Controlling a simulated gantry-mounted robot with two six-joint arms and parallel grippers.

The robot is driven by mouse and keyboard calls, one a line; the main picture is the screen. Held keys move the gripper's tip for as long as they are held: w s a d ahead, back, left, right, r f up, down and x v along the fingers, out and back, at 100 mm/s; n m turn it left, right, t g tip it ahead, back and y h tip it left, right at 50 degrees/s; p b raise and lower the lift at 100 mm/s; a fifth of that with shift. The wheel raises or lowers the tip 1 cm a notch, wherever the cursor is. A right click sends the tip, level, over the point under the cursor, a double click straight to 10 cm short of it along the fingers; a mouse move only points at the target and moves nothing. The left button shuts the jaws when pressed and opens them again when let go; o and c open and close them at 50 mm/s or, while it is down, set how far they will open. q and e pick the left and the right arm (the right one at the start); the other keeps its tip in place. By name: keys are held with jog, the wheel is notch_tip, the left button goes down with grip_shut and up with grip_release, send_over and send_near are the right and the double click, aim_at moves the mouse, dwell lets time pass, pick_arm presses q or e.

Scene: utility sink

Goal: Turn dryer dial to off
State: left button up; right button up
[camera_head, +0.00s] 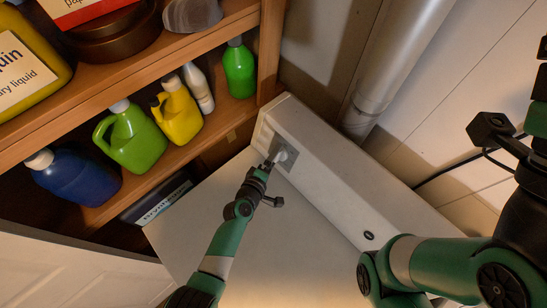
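The dryer (290,240) is a white box with a raised control panel (340,170) along its back edge. The dryer dial (287,154) is a pale knob on a grey plate near the panel's left end. My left gripper (273,160) is at the dial, its fingertips beside or around the knob; I cannot tell whether they touch it. The gripper covers part of the dial, and its setting is not readable. My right gripper is not clearly visible; my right arm comes in at the right side.
A wooden shelf (190,135) at the left holds a green jug (130,138), a yellow jug (180,115), a blue jug (75,180) and other bottles. A grey pipe (385,65) stands behind the panel. The dryer's top is otherwise clear.

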pick_arm(q)
jog(key=p+v, duration=0.4)
jog(key=v, duration=0.7)
jog(key=shift+s+a+p, duration=0.2)
jog(key=shift+s+p, duration=0.05)
jog(key=shift+p, duration=0.15)
jog(key=shift+r, duration=0.1)
